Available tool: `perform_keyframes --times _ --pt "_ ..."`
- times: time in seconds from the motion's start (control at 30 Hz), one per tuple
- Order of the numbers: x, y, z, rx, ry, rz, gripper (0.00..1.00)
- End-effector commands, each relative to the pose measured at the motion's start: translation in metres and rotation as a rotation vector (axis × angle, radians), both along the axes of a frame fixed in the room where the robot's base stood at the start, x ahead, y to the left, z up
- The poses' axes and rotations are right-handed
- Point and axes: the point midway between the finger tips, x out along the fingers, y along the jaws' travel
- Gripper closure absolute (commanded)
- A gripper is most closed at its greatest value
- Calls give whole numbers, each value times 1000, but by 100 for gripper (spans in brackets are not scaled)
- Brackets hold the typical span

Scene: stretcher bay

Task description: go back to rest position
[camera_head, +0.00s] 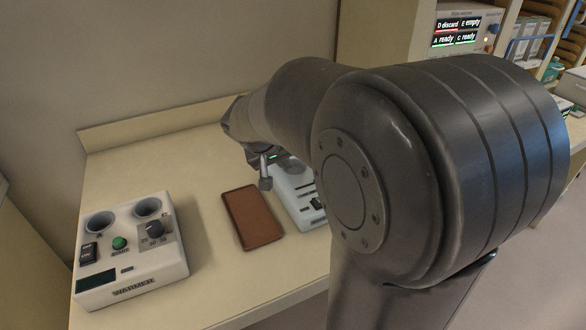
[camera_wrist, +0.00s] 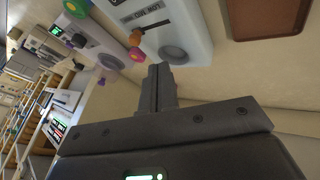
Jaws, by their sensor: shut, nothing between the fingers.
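My gripper (camera_head: 265,178) is above the beige bench, in front of the white device (camera_head: 288,190) that my arm partly hides. In the wrist view the fingers of my gripper (camera_wrist: 160,74) are together, with nothing between them. Their tips show near a grey round part on the white device, which also shows in this view (camera_wrist: 190,22); I cannot tell whether they touch it. My arm is stretched out over the bench from the right.
A white warmer (camera_head: 130,285) with two round wells and a green button stands at the left. A brown tray (camera_head: 252,217) lies between the two devices. A status screen (camera_head: 456,31) stands at the back right, near shelves. Bare bench (camera_head: 165,155) lies behind the warmer.

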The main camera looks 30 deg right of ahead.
Motion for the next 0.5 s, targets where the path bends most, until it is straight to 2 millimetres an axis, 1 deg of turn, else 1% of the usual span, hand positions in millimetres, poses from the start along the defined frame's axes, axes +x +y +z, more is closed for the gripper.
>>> perform_keyframes --times 0.03,0.17,0.5 --pt "-1 3 6 0 -2 2 100" --pt "-4 8 13 -1 -1 2 100" --pt "-5 9 14 -1 1 2 100"
